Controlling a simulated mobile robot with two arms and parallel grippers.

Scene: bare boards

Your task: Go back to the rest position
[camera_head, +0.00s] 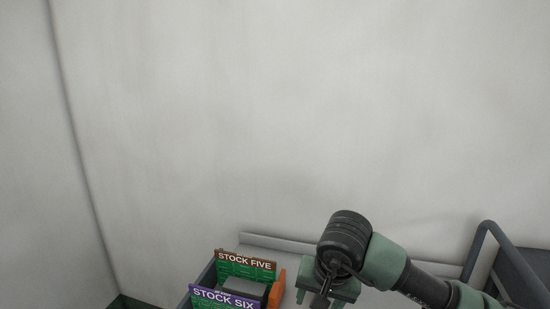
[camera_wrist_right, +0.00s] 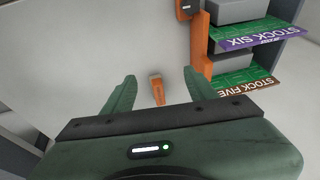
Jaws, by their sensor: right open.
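My right arm reaches in from the right in the head view, and its gripper (camera_head: 322,298) points down, partly cut off by the lower edge. In the right wrist view the right gripper (camera_wrist_right: 160,76) is open, with its two green fingers apart and nothing held between them. A small orange piece (camera_wrist_right: 157,88) shows between and beyond the fingers, by the pale surface. My left gripper is in neither view.
Left of my right gripper stands a rack with green boards labelled STOCK FIVE (camera_head: 246,264) and STOCK SIX (camera_head: 224,297). An orange part (camera_head: 276,290) stands at its side, close to the gripper. A dark grey frame (camera_head: 488,232) is at the right. A pale wall (camera_head: 250,120) rises behind.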

